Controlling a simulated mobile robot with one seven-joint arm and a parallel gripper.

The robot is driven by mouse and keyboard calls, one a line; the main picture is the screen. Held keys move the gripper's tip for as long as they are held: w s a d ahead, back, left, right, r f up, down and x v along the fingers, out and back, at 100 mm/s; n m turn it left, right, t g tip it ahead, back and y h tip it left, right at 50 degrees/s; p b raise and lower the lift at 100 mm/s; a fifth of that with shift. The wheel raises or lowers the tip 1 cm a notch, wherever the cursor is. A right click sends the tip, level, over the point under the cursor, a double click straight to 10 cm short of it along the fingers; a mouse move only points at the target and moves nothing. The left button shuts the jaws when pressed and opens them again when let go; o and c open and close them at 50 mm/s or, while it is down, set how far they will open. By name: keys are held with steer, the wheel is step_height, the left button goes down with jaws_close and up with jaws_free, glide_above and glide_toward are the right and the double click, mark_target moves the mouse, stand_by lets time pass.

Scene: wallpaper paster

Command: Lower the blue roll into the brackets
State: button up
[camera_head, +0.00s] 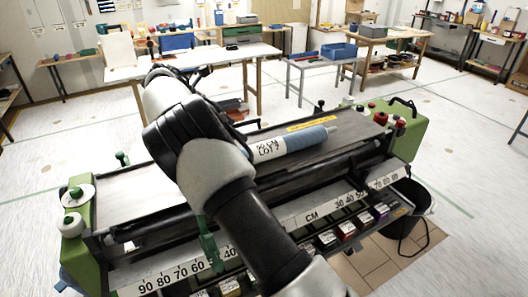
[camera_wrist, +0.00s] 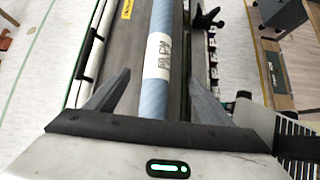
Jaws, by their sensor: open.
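The blue roll (camera_head: 302,138) lies lengthwise along the top of the pasting machine (camera_head: 150,180). It has a white label and a thin pale rod at its right end. My arm hides its left part. In the wrist view the roll (camera_wrist: 160,25) runs up the picture between the two fingers of my gripper (camera_wrist: 160,75). The gripper is open, with a finger on each side of the roll and gaps between. I cannot tell whether the roll rests in brackets; they are not clearly distinguishable. The gripper is hidden in the head view.
Green end plates (camera_head: 80,222) bound the machine. A numbered CM scale (camera_head: 322,211) and a row of small boxes (camera_head: 346,229) run along its front. A black bucket (camera_head: 408,222) stands at the right. Worktables (camera_head: 190,62) stand behind, with open floor between.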

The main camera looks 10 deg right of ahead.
mark_target(266, 148)
steer(key=shift+w+a+f, duration=0.1)
steer(key=shift+w+f, duration=0.05)
steer(key=shift+f, duration=0.35)
steer(key=x, duration=1.7)
steer(key=shift+r, duration=0.15)
steer(key=c, duration=1.9)
steer(key=shift+w+r, duration=0.15)
steer(key=shift+r, duration=0.05)
jaws_close()
